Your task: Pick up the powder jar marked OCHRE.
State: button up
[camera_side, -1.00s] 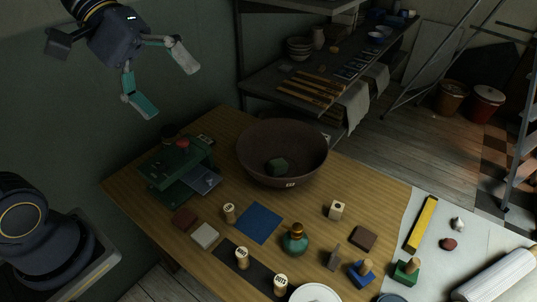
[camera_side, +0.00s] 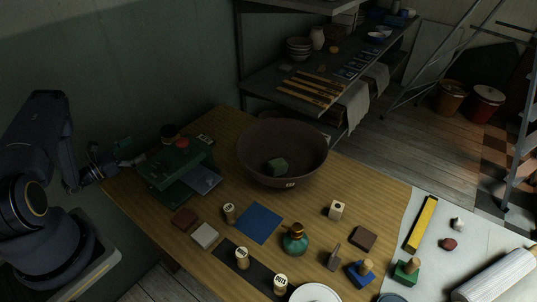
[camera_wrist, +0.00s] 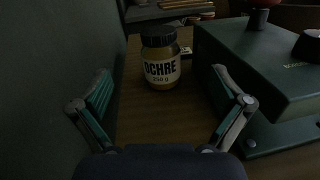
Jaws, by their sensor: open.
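The powder jar marked OCHRE (camera_wrist: 161,62) stands upright on the table in the wrist view, with a black lid and a pale label. In the side view only its dark lid (camera_side: 169,131) shows clearly, behind the green machine. My gripper (camera_wrist: 162,92) is open and empty. Its two teal-padded fingers lie to the left and right of the jar's line, with the jar ahead of them and apart from them. In the side view my gripper (camera_side: 125,152) is low at the table's left end, beside the green machine.
The green machine (camera_side: 165,170) stands close on the right of my gripper in the wrist view, and a dark wall is close on the left. A small labelled block (camera_side: 205,139) lies beyond the jar. A large brown bowl (camera_side: 258,150) stands farther right.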

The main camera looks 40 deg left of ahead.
jog(key=s+f, duration=0.1)
jog(key=s+f+n+y, duration=0.1)
jog(key=shift+s+d+f, duration=0.15)
jog(key=shift+s+f, duration=0.05)
jog(key=shift+f, duration=0.15)
jog(key=shift+s+f+n, duration=0.2)
jog(key=shift+s+n, duration=0.05)
jog(key=shift+n, duration=0.05)
send_near(172, 137)
jog(key=w, duration=0.2)
jog(key=w+a+f, duration=0.1)
jog(key=w, duration=0.1)
jog(key=w+a, duration=0.1)
jog(key=w, duration=0.1)
jog(key=shift+w+a+f, duration=0.1)
jog(key=shift+a+f, duration=0.05)
jog(key=shift+f, duration=0.15)
jog(key=w, duration=0.5)
jog(key=shift+d+f, duration=0.2)
jog(key=shift+d, duration=0.15)
jog(key=shift+c, duration=0.3)
jog(key=shift+r, duration=0.1)
jog(key=c, duration=1.5)
